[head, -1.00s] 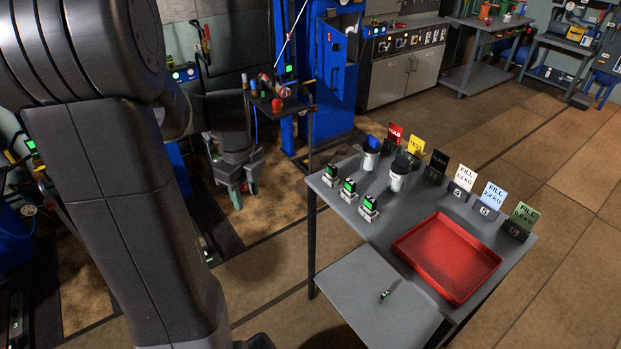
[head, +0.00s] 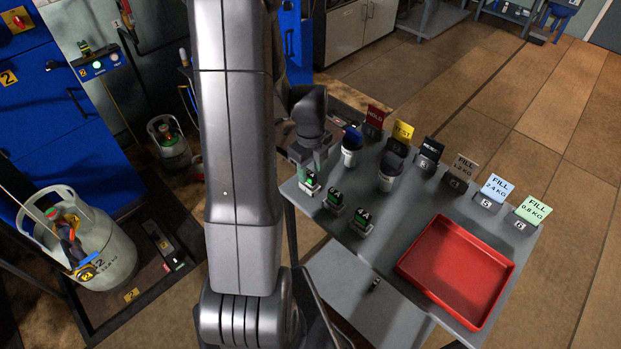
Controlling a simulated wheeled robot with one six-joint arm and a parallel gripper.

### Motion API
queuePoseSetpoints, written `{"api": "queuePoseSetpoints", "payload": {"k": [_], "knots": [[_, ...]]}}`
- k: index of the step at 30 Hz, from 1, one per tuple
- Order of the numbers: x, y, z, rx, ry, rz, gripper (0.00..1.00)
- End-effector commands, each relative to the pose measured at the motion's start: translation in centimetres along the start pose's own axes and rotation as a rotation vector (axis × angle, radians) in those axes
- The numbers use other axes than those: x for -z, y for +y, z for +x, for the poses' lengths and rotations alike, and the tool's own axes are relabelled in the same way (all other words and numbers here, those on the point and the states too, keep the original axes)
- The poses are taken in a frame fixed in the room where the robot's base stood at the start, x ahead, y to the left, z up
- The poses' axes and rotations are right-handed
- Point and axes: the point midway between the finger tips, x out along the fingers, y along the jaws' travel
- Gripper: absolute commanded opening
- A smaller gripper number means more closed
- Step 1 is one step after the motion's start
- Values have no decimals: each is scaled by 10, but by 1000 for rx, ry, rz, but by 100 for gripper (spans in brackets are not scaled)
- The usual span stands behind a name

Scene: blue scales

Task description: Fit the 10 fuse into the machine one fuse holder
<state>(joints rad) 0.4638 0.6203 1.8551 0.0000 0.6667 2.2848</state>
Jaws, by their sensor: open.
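Three small fuses with green-lit faces stand in grey holders along the left edge of the grey table: a rear one (head: 310,183), a middle one (head: 334,200) and a front one (head: 361,222). Their ratings are too small to read surely, so I cannot tell which is the 10 fuse. My gripper (head: 314,166) is open, pointing down at the rear fuse. Its fingers are close above or around that fuse; I cannot tell whether they touch it. The machine one fuse holder cannot be made out; the machine at the left bears the number 2.
A red tray (head: 452,268) covers the table's right front. A small dark piece (head: 375,285) lies on the lower grey shelf (head: 345,290). A gas cylinder (head: 90,250) stands at left.

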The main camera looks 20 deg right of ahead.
Motion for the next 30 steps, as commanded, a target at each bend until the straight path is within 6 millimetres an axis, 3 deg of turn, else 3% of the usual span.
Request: {"api": "queuePoseSetpoints", "payload": {"k": [6,14,21,30], "knots": [[0,0,18,-1,1,0,42],[0,0,20,1,0,0,42],[0,0,20,0,0,0,0],[0,0,19,1,-1,0,0]]}}
